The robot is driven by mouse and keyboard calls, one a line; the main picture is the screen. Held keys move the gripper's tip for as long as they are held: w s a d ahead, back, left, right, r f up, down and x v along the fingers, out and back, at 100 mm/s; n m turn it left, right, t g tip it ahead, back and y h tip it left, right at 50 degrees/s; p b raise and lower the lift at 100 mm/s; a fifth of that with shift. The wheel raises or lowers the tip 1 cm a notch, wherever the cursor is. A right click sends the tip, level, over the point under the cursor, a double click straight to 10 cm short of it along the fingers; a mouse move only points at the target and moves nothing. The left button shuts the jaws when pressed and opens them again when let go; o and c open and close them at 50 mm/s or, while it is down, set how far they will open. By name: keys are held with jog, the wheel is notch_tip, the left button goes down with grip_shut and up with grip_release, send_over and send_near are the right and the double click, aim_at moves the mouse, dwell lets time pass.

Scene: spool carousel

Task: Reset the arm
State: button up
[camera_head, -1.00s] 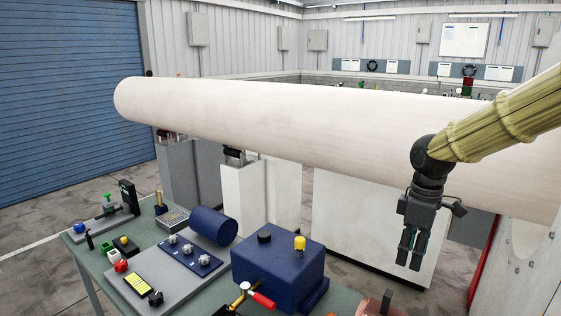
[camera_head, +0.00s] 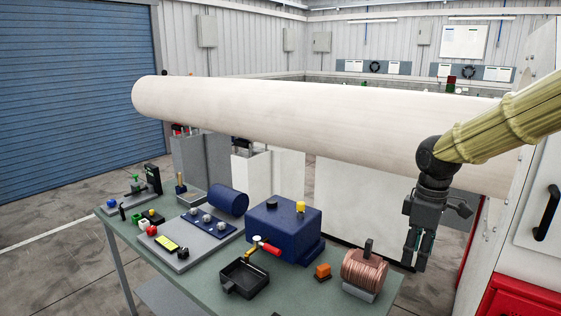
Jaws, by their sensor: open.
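My gripper (camera_head: 415,268) hangs at the end of my arm on the right side of the view, with its fingers pointing down. It is open and nothing shows between its fingers. It is just to the right of the copper wire spool (camera_head: 364,270) in the picture, near the right end of the green workbench (camera_head: 225,281). I cannot tell from this one view how far apart the gripper and the bench edge are in depth.
A long pale roller (camera_head: 300,118) spans the view behind the bench. A white cabinet (camera_head: 527,220) stands at the right.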

jog(key=s+a+f+m+y, duration=0.1)
jog(key=s+a+f, duration=0.15)
jog(key=f, duration=0.55)
jog(key=s+a+f+m, duration=0.1)
jog(key=a+f+m, duration=0.15)
jog(key=f, duration=0.55)
jog(key=s+a+f+y, duration=0.1)
jog(key=s+a+f, duration=0.15)
jog(key=f, duration=0.65)
jog(key=s+a+f+m, duration=0.1)
jog(key=s+f+m, duration=0.1)
jog(key=s+f, duration=0.45)
jog(key=s+a+f+m, duration=0.1)
jog(key=s+f+m, duration=0.15)
jog(key=f, duration=0.65)
jog(key=s+d+f+m+h, duration=0.1)
jog(key=s+f+m, duration=0.1)
jog(key=s+f, duration=0.5)
jog(key=s+f+m+h, duration=0.1)
jog(key=s+f, duration=0.2)
jog(key=s, duration=0.8)
notch_tip(320, 180, down, 12)
jog(key=b, duration=1.3)
jog(key=shift+w+d+f, duration=0.15)
jog(key=shift+f, duration=0.1)
